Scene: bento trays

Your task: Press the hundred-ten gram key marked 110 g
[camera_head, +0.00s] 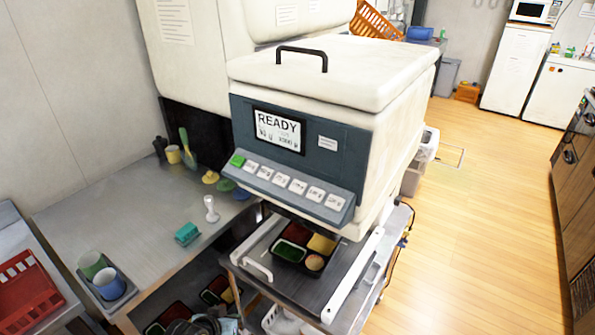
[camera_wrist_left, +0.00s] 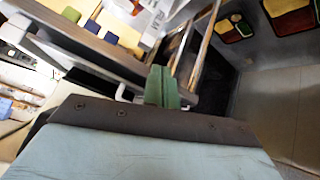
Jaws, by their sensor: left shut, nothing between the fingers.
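The white machine's sloping key strip (camera_head: 292,190) shows in the head view, with a green key (camera_head: 237,160) at its left end and a row of white keys (camera_head: 298,187) to its right. Their labels are too small to read, so I cannot tell which is marked 110 g. The display (camera_head: 278,131) above reads READY. My left gripper is low at the bottom edge of the head view (camera_head: 203,325), below and left of the keys. Its green fingers in the left wrist view (camera_wrist_left: 162,86) are shut and empty. My right gripper is not in view.
A bento tray (camera_head: 274,250) with food sits on the shelf under the machine, beside white rails (camera_head: 352,277). The steel table (camera_head: 130,215) at left holds cups, a teal block (camera_head: 187,233) and a white stamp-like tool (camera_head: 211,209). More food trays sit below. Floor at right is clear.

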